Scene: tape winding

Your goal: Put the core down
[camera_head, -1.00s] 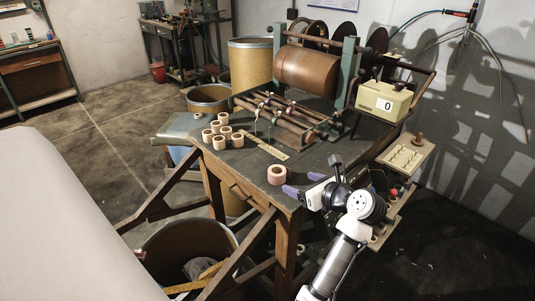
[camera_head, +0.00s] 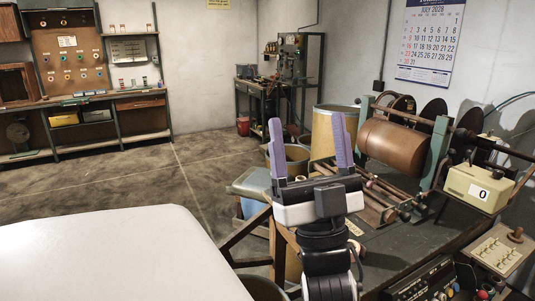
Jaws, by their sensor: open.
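My gripper (camera_head: 307,122) points upward in the middle of the head view. Its two purple fingers stand wide apart with nothing between them. A small pinkish piece, which looks like the core (camera_head: 356,246), shows just right of my wrist on the dark-topped workbench (camera_head: 405,250). Most of it is hidden behind my wrist, and it is apart from the fingers. The smaller cores on the bench are hidden behind my arm.
The winding machine's brown drum (camera_head: 395,143) stands at the bench's back, with rods in front. A counter box (camera_head: 478,188) reading 0 is at the right, above a switch panel (camera_head: 503,250). A large pale surface (camera_head: 110,255) fills the lower left.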

